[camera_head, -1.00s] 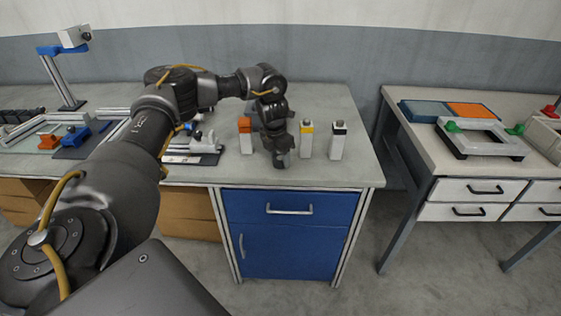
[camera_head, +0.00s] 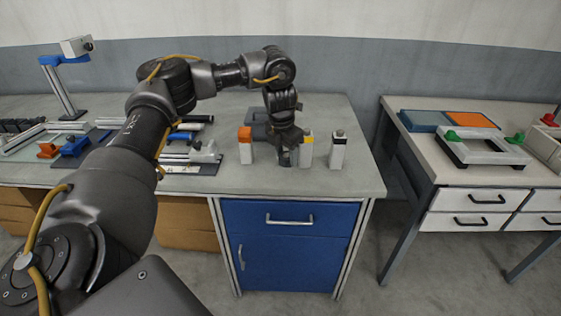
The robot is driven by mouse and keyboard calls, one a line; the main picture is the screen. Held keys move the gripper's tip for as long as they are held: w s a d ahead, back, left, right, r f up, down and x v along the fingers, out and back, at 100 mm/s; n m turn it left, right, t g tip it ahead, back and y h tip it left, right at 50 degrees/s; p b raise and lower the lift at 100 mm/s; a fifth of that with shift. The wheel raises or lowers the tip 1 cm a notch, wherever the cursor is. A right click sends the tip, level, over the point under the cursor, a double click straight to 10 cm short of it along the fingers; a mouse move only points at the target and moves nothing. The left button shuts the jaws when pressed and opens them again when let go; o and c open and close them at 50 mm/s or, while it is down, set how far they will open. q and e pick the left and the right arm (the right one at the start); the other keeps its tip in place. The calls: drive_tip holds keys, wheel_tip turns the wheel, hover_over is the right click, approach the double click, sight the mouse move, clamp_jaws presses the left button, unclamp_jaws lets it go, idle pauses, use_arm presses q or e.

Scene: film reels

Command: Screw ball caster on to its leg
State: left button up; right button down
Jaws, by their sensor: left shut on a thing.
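My left gripper (camera_head: 286,153) points down at the bench among a row of small white upright containers. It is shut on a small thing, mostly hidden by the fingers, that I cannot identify. To its left stands a container with an orange top (camera_head: 245,146); to its right stand one with a yellow top (camera_head: 306,149) and one with a black top (camera_head: 338,150). I cannot make out a ball caster or its leg for certain. My right gripper is out of view.
A camera stand (camera_head: 62,88) is at the back left. A second table (camera_head: 435,150) on the right holds a frame with green knobs (camera_head: 482,149). The bench's front right is clear.

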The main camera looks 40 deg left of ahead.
use_arm(q)
drive_tip(key=s+d+r, duration=0.3)
drive_tip(key=d+r, duration=0.2)
drive_tip(key=d, duration=0.4)
drive_tip(key=shift+d+r, duration=0.35)
drive_tip(key=shift+d, duration=0.05)
drive_tip(key=shift+s, duration=0.1)
drive_tip(key=s+d+f+m+g, duration=0.1)
drive_tip(key=s+d+f+m, duration=0.2)
drive_tip(key=m, duration=0.5)
drive_tip(key=s+d+f+m+g, duration=0.1)
drive_tip(key=s+d+m, duration=0.3)
drive_tip(key=m, duration=0.4)
drive_tip(key=s+d+f+m+g+h, duration=0.1)
drive_tip(key=s+d+f+m, duration=0.2)
drive_tip(key=m, duration=0.5)
drive_tip(key=shift+s+d+f, duration=0.15)
drive_tip(key=shift+s+f, duration=0.05)
drive_tip(key=shift+f, duration=0.6)
